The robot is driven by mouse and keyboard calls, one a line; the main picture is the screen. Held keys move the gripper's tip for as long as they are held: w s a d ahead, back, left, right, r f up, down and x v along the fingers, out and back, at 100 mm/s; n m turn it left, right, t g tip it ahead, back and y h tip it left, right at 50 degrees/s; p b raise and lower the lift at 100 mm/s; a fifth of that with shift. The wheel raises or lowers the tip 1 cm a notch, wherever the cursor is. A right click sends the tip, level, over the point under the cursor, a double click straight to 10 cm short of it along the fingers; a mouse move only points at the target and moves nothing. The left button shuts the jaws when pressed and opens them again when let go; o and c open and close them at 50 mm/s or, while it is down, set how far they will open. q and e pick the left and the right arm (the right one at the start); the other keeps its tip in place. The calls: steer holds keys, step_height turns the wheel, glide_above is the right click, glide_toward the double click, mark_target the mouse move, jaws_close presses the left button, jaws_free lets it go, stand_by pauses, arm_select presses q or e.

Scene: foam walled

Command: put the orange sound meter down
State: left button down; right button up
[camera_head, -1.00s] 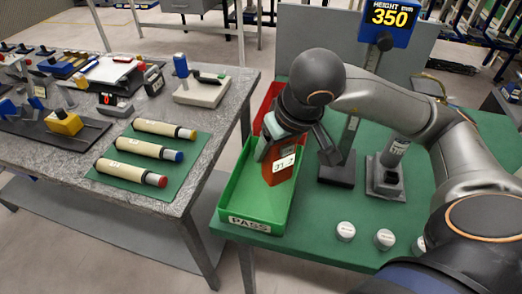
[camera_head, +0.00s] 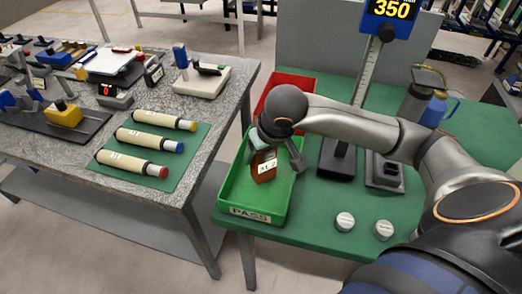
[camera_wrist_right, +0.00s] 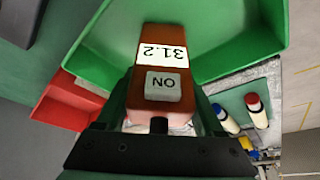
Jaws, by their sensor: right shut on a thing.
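The orange sound meter (camera_head: 265,169) is held in my right gripper (camera_head: 277,157), inside the outline of the green tray (camera_head: 228,200) marked PASS. In the right wrist view the meter (camera_wrist_right: 165,62) sits between the fingers, with its display reading 31.2 and a grey ON button showing. The green tray wall (camera_wrist_right: 232,62) lies beyond it. Whether the meter's lower end touches the tray floor cannot be told. My left gripper is in neither current view.
A red tray (camera_head: 290,84) adjoins the green one behind. A height gauge (camera_head: 338,160) stands right of the trays on the green table. White round pieces (camera_head: 345,221) lie at the front. A grey bench (camera_head: 215,120) with several tubes stands to the left.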

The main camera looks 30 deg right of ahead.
steer(key=shift+f, duration=0.15)
steer(key=o, duration=1.6)
steer(key=shift+r, duration=0.5)
steer(key=v, duration=1.1)
steer(key=shift+s+r, duration=0.15)
steer(key=shift+r, duration=0.05)
